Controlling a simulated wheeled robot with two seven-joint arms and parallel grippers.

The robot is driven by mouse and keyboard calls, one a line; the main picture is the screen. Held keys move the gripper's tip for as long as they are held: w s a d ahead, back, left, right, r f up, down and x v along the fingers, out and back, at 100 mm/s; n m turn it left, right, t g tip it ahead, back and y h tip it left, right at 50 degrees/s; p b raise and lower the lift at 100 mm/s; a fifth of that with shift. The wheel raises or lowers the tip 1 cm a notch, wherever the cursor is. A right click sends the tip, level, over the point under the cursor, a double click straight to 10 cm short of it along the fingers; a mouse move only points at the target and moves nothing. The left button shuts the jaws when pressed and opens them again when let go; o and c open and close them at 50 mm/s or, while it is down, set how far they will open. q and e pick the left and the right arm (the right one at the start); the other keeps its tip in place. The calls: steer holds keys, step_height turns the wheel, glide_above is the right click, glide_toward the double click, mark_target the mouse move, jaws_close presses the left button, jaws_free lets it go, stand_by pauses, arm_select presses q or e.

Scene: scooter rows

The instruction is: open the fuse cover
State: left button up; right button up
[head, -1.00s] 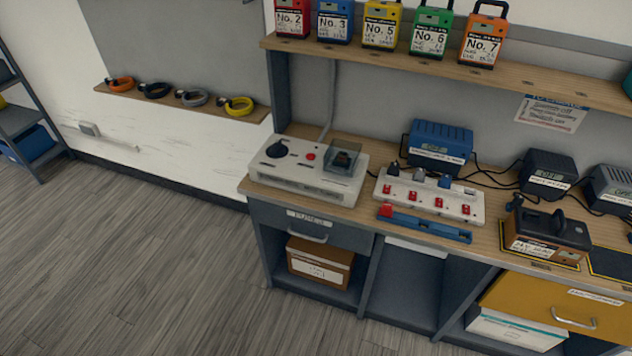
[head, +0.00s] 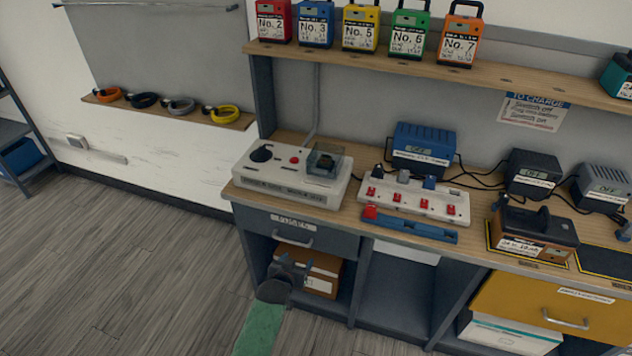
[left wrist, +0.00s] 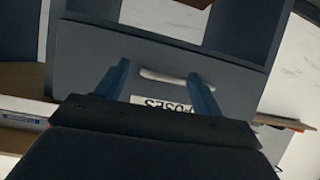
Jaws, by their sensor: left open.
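The fuse cover (head: 326,160) is a clear, smoky box at the right end of a white panel (head: 286,190) on the workbench's left end. It looks closed over a dark part. A black knob and a red button sit left of it on the panel. My left gripper (head: 291,268) is in front of the bench, below the fuses drawer (head: 290,230), open and empty, well below and apart from the cover. In the left wrist view, the open fingers (left wrist: 160,85) point toward the drawer front with its handle and upside-down label. My right gripper is not in view.
A white power strip (head: 415,203) with red switches, a blue bar (head: 410,226) and chargers (head: 424,146) stand right of the panel. Numbered battery packs (head: 362,25) line the shelf above. An open cubby holds a brown box (head: 322,275). Floor on the left is clear.

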mark_target(319, 173)
arm_select(q)
steer(key=w+d+r+t+h, duration=0.1)
steer(key=w+r+t, duration=0.1)
steer(key=r, duration=0.6)
steer(key=w+d+r+t+b, duration=0.1)
steer(key=w+d+r, duration=0.15)
steer(key=r, duration=0.45)
steer(key=w+r+t+h, duration=0.1)
steer(key=w+r+t, duration=0.15)
steer(key=r, duration=0.55)
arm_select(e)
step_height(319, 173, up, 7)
arm_select(q)
steer(key=shift+m+g, duration=0.3)
steer(key=shift+g, duration=0.05)
steer(key=p+x, duration=0.1)
steer(key=x, duration=0.7)
steer(key=shift+d+p, duration=0.1)
steer(key=shift+p, duration=0.3)
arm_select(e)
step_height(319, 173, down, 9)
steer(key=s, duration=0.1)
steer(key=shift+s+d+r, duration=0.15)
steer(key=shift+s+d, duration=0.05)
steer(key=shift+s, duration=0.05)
arm_select(q)
steer(key=shift+c, duration=0.2)
